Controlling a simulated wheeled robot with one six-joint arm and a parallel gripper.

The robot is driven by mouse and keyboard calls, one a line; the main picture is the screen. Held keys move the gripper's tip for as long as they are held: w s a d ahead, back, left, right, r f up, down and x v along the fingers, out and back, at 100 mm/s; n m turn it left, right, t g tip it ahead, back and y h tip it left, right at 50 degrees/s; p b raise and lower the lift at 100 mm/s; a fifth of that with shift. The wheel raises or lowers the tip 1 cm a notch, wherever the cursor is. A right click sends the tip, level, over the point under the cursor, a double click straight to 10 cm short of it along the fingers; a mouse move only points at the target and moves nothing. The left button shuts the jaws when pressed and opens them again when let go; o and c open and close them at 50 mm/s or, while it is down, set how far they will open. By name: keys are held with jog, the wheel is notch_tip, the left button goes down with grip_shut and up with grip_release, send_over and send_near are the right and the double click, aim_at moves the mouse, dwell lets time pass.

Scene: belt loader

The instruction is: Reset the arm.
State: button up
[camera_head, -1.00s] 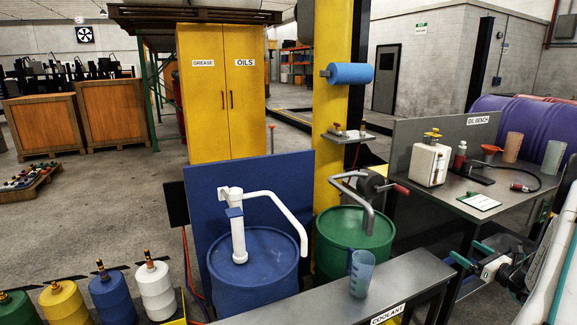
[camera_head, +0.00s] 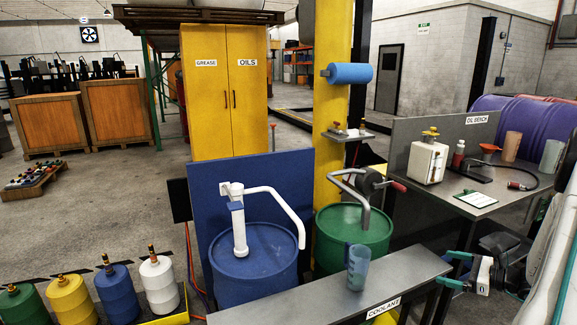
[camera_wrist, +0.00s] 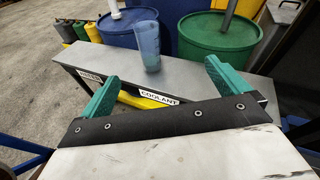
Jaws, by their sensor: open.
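My gripper (camera_head: 453,270) is at the lower right of the head view, beside the right end of the grey coolant bench (camera_head: 428,264). In the wrist view my gripper (camera_wrist: 160,80) shows two teal fingers spread wide apart, with nothing between them. The bench (camera_wrist: 195,84) with its COOLANT label lies beyond the fingertips. A clear blue jug (camera_head: 358,266) stands upright on the bench, apart from the gripper; it also shows in the wrist view (camera_wrist: 149,46).
A blue drum (camera_head: 250,275) and a green drum (camera_head: 345,235), each with a pump, stand behind the bench. The oil bench (camera_head: 480,197) with several items is at the right. Several coloured containers (camera_head: 117,297) stand at lower left. Open floor lies behind them.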

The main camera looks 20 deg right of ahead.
jog(key=s+a+r+n+g+y, duration=0.1)
jog(key=s+a+r+n+g, duration=0.1)
jog(key=a+r+n+g, duration=0.45)
jog(key=s+a+r+n+g, duration=0.1)
jog(key=a+r+n+g, duration=0.15)
jog(key=a, duration=0.75)
jog(key=s+a+r+n+g+y, duration=0.1)
jog(key=s+a+r+n+g, duration=0.15)
jog(key=a+r+n, duration=0.4)
jog(key=s+a+r+n+h, duration=0.4)
jog(key=s+a+r+n, duration=0.1)
jog(key=a, duration=0.4)
jog(key=s+a+r+n+h, duration=0.5)
jog(key=s+a+n, duration=0.3)
jog(key=s+a, duration=0.2)
jog(key=shift+r+g, duration=0.3)
jog(key=shift+g, duration=0.05)
